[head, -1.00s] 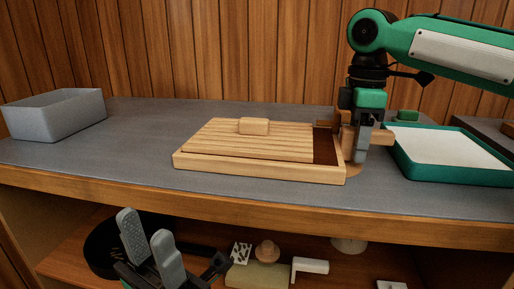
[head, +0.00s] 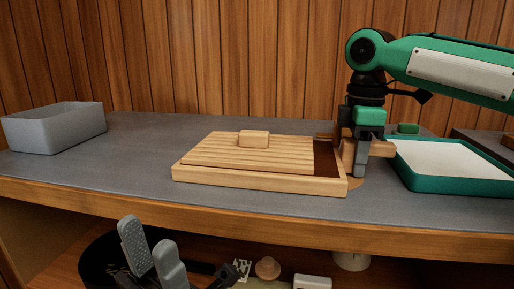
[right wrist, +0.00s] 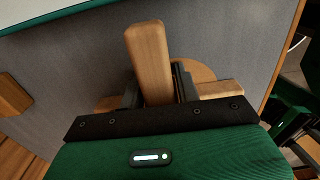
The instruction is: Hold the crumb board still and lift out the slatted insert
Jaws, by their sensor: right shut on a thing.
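The pale wooden crumb board (head: 260,184) lies flat on the grey counter. The slatted insert (head: 235,155) sits in it, with a block-shaped knob (head: 254,139) on top; a dark brown strip (head: 326,160) of the board shows bare at its right. My right gripper (head: 361,165) is at the board's right end, shut on a wooden handle-like bar (head: 383,149). In the right wrist view this bar (right wrist: 149,60) stands between the fingers; how it joins the board is hidden. My left gripper (head: 149,234) is open and empty, low in front of the counter, away from the insert.
A grey open bin (head: 55,130) stands at the counter's left. A teal tray with a white floor (head: 455,180) lies at the right, close to my right gripper. A wood-panelled wall is behind. Below the counter's front edge (head: 260,215), a shelf holds several small items.

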